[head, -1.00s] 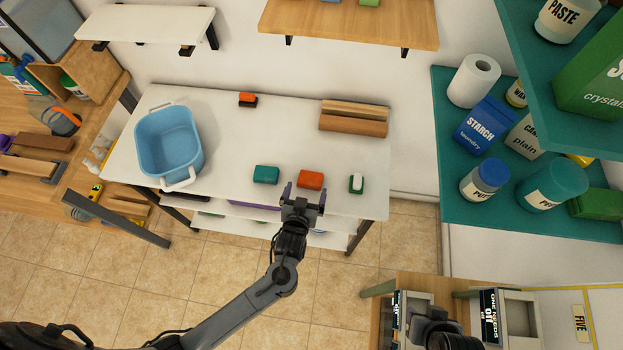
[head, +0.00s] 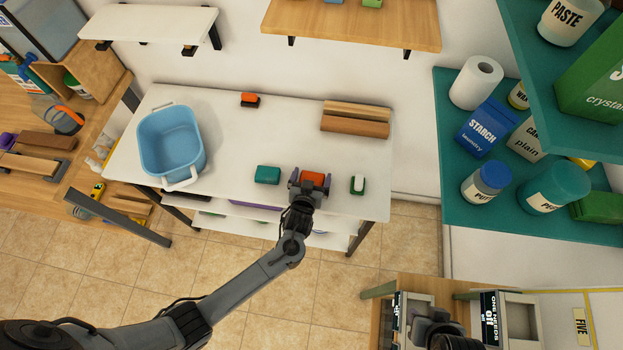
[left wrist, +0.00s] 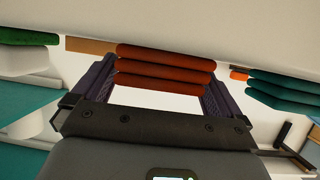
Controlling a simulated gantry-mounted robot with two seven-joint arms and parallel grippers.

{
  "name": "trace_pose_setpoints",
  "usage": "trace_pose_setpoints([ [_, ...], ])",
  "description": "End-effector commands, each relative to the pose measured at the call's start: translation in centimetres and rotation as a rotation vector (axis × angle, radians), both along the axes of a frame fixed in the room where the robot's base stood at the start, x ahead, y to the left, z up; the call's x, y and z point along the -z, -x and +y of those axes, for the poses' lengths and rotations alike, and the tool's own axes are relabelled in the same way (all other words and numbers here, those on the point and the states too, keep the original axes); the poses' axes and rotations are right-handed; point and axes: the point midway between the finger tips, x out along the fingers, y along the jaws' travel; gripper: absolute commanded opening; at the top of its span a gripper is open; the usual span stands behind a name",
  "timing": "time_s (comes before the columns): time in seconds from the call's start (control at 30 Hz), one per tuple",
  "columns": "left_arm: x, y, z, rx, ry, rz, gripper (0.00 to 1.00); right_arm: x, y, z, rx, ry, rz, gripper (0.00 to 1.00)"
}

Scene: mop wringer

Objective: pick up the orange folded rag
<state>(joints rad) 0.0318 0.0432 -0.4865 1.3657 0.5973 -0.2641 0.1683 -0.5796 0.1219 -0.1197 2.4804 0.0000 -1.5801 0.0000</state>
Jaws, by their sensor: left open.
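The orange folded rag (head: 313,178) lies near the front edge of the white table (head: 240,135). My left gripper (head: 311,183) is open at the rag, with a finger to each side of it. In the left wrist view the rag (left wrist: 166,65) shows as stacked folds between the two fingers of the left gripper (left wrist: 160,90). I cannot tell whether the fingers touch it. My right gripper (head: 436,325) shows only in part at the bottom of the head view, and its jaws cannot be made out.
A teal folded rag (head: 267,174) lies left of the orange one, and a green and white item (head: 357,185) lies right of it. A blue tub (head: 171,140) stands at the table's left. Wooden blocks (head: 355,119) lie at the back right. The table's middle is clear.

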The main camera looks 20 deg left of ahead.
Motion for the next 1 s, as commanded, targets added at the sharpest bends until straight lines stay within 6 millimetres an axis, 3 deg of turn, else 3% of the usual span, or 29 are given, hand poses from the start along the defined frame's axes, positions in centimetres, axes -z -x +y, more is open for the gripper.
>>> trace_pose_setpoints([
  [0.07, 0.0, 0.0, 0.0, 0.000, 0.000, 0.000, 1.00, 0.0, 0.0, 0.1, 0.001, -0.002, 0.000, 0.34],
  [0.33, 0.0, 0.0, 0.0, 0.000, 0.000, 0.000, 0.59, 0.0, 0.0, 0.2, 0.004, -0.007, 0.000, 0.34],
  [0.77, -0.7, 0.0, 0.0, 0.000, 0.000, 0.000, 0.59, 0.0, 0.0, 0.1, 0.002, -0.004, 0.001, 0.34],
  [1.0, -3.9, 0.0, 0.0, -0.001, 0.002, -0.004, 0.59, -0.1, 0.0, -0.1, -0.003, 0.004, 0.000, 0.34],
])
